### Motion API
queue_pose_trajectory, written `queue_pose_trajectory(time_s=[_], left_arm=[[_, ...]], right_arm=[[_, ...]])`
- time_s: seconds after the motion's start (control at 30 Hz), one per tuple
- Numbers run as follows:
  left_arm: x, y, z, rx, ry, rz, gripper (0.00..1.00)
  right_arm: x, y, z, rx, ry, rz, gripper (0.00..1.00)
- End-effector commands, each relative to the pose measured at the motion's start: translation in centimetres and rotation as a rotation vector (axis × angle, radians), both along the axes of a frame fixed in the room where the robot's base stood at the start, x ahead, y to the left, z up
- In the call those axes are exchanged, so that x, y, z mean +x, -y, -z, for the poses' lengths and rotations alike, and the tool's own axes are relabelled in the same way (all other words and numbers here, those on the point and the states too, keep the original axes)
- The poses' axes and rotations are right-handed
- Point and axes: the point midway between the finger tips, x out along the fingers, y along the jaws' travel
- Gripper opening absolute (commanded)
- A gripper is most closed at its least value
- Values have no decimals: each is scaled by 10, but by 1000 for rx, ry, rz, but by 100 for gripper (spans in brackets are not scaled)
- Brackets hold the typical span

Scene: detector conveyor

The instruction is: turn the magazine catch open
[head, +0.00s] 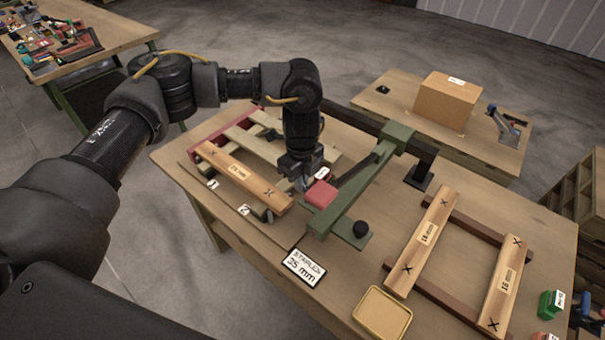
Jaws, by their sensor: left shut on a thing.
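A green stapler-like fixture (362,180) with a long arm stands in the middle of the bench. A red block (321,194) sits at its near-left end. My left gripper (303,182) points down just left of and behind the red block. It is shut on a small part there, which appears to be the magazine catch; the jaws mostly hide it, so its turn angle cannot be told. A small red piece with a white label (322,173) shows right beside the jaws. My right gripper is not in view.
A wooden frame (243,171) lies left of the fixture, close to my gripper. A "STAPLES 25 mm" card (303,268), a shallow tray (382,314) and another frame (428,246) lie in front and right.

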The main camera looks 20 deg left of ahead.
Motion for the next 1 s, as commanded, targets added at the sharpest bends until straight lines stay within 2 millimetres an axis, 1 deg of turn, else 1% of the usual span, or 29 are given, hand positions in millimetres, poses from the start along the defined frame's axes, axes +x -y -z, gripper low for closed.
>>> queue_pose_trajectory(time_s=[0.03,0.2,0.4,0.8,0.83,1.0], left_arm=[[0,-1,-3,0,0,-24,0],[-1,-1,-2,0,1,-84,0],[-1,-2,-1,0,1,-116,0],[-1,-2,0,0,1,-122,0],[-1,-2,0,0,1,-121,9],[-2,-1,0,0,1,-120,29]], right_arm=[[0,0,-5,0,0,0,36],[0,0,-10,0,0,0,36],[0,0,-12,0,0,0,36],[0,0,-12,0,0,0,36],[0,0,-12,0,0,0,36],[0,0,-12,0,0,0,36]])
